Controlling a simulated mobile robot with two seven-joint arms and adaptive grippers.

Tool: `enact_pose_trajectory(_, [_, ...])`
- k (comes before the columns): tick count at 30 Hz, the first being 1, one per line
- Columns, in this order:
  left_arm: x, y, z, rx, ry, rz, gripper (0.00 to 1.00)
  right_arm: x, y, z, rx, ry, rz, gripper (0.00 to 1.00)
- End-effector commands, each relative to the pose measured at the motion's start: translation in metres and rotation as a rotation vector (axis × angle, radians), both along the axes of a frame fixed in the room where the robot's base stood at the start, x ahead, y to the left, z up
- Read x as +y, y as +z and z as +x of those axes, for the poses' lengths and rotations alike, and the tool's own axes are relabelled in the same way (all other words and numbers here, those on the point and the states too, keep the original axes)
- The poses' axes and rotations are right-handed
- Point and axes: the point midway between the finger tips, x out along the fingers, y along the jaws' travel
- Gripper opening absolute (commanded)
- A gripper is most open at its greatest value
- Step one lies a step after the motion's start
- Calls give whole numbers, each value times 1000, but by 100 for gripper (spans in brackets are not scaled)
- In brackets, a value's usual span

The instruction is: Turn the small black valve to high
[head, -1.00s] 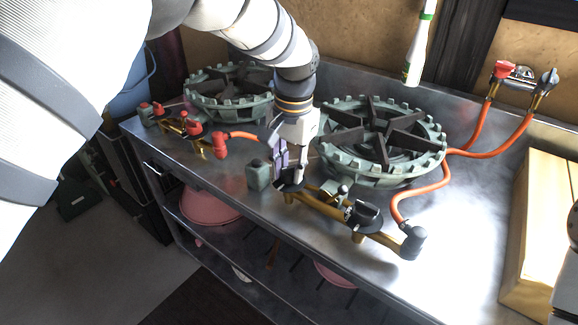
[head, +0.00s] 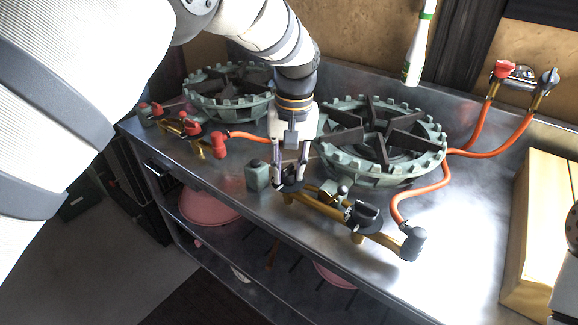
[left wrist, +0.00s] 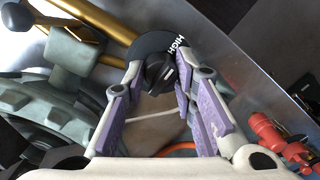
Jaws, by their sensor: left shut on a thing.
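The small black valve (head: 290,187) is at the left end of the brass pipe (head: 322,205) in front of the right burner. In the left wrist view its black knob (left wrist: 158,72) sits on a dark dial (left wrist: 152,45) with the white word HIGH at the rim. A pale mark shows on the knob, but I cannot tell exactly where it points. My left gripper (head: 291,178) is shut on the knob from above, a finger on each side, as the left wrist view (left wrist: 159,78) shows. The fingers partly hide the valve in the head view. My right gripper is not in view.
A larger black valve (head: 363,215) and an orange hose (head: 420,192) lie to the right. The right burner (head: 380,140) stands just behind. Red valves (head: 192,127) serve the left burner.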

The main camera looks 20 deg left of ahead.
Motion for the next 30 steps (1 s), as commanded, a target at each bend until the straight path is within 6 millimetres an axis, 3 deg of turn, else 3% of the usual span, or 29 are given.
enact_pose_trajectory(11, [0, -1, -1, 5, 6, 0, 0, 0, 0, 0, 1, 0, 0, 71])
enact_pose_trajectory(12, [0, -1, -1, 5, 6, 0, 27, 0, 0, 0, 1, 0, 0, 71])
enact_pose_trajectory(15, [0, -1, -1, 5, 5, 0, 46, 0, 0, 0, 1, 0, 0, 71])
enact_pose_trajectory(25, [0, 5, 0, 0, 5, 0, 46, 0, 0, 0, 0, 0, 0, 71])
enact_pose_trajectory(30, [-2, 46, 2, -5, 5, -1, 46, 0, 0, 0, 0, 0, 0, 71])
